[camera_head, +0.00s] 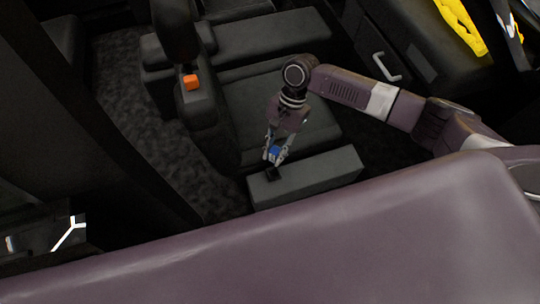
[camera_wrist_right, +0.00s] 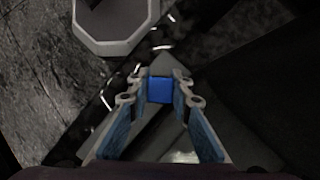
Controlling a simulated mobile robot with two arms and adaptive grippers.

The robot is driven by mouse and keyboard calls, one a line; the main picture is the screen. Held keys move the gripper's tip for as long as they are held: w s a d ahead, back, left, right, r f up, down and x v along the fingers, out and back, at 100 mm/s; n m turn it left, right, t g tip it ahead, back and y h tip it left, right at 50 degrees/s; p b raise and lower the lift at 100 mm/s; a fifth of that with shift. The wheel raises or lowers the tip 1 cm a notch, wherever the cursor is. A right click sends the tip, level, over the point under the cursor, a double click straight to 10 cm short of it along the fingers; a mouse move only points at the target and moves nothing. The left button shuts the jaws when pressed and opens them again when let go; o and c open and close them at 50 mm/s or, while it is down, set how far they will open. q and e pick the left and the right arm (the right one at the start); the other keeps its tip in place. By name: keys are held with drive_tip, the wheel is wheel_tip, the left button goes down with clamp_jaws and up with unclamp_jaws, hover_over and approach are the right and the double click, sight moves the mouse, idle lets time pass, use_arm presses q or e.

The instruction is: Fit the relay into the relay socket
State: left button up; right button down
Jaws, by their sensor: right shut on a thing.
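The relay, a small blue block (camera_head: 275,151), is held between the fingertips of my right gripper (camera_head: 276,155). In the right wrist view, the blue relay (camera_wrist_right: 160,89) sits between both fingers of my right gripper (camera_wrist_right: 159,92), which are shut on it. A small black piece, which looks like the relay socket (camera_head: 273,174), is on the left end of a long grey box. The relay appears just above the socket in the head view; whether they touch cannot be told. The socket cannot be made out in the wrist view. I cannot make out my left gripper.
The grey box (camera_head: 325,174) stands in front of a dark seat (camera_head: 275,110). An orange block (camera_head: 190,82) is on a dark part at the upper left. Yellow cloth-like material (camera_head: 460,27) lies at the upper right. Dark carpet (camera_head: 130,110) is open at the left.

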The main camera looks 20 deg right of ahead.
wheel_tip(320, 180, down, 8)
drive_tip(key=w+m+t+y, duration=0.1)
drive_tip(key=w+m+t, duration=0.15)
drive_tip(key=m, duration=0.45)
drive_tip(key=b, duration=0.2)
hover_over(269, 173)
drive_tip(key=d, duration=0.1)
drive_tip(key=shift+m, duration=0.3)
drive_tip(key=shift+d+f, duration=0.15)
drive_tip(key=shift+f, duration=3.15)
use_arm(q)
drive_tip(key=w, duration=0.1)
drive_tip(key=f, duration=0.1)
drive_tip(key=w, duration=0.1)
drive_tip(key=shift+w+d+f, duration=0.25)
drive_tip(key=shift+w+f, duration=0.05)
drive_tip(key=shift+f, duration=0.1)
drive_tip(key=shift+r+p, duration=1.05)
drive_tip(key=shift+r, duration=0.05)
drive_tip(key=shift+f+b, duration=0.85)
drive_tip(key=shift+b, duration=0.05)
use_arm(e)
drive_tip(key=shift+f, duration=1.4)
drive_tip(key=c, duration=1.7)
unclamp_jaws()
use_arm(q)
drive_tip(key=shift+s, duration=0.1)
use_arm(e)
drive_tip(key=shift+o, duration=0.2)
drive_tip(key=shift+r, duration=0.1)
